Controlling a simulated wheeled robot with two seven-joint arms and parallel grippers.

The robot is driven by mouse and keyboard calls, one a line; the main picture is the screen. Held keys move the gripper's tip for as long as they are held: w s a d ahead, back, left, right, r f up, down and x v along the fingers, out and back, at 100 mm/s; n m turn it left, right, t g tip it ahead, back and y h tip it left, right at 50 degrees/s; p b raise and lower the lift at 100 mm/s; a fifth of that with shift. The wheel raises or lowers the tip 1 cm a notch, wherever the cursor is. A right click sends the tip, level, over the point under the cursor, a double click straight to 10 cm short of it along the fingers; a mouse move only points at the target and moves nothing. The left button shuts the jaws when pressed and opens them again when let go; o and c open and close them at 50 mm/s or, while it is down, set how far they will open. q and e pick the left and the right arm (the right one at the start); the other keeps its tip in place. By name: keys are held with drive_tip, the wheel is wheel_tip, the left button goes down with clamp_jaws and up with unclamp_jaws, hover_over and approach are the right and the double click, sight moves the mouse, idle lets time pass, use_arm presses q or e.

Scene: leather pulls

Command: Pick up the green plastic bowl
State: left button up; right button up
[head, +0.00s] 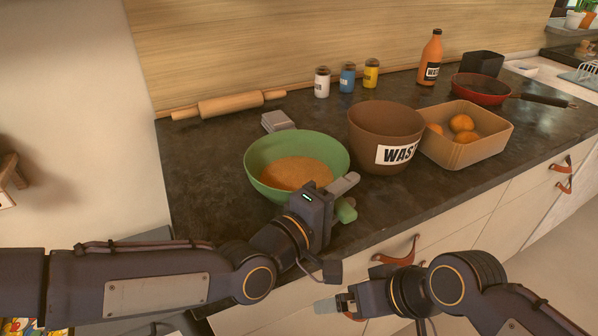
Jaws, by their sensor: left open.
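The green plastic bowl (257,178) stands upright on the dark countertop near its left end, with an orange-brown filling inside. My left gripper (346,197) is at the bowl's front right side, with its fingers apart, one pale grey and one looking green. The gripper's body hides part of the bowl's front right wall. I cannot tell whether a finger touches the bowl. My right gripper (330,305) is low in front of the drawers, away from the bowl. Its fingers are seen edge-on, so their opening is unclear.
A brown bin labelled WAS (372,128) stands close to the bowl's right, beside a tan box (480,153) of oranges. A grey block (277,121), rolling pin (228,105) and several jars and bottles stand behind. A red pan (481,90) is far right. Counter (215,170) left of the bowl is clear.

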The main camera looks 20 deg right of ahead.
use_arm(q)
clamp_jaws()
drive_tip(key=shift+r, duration=0.1)
idle(0.3)
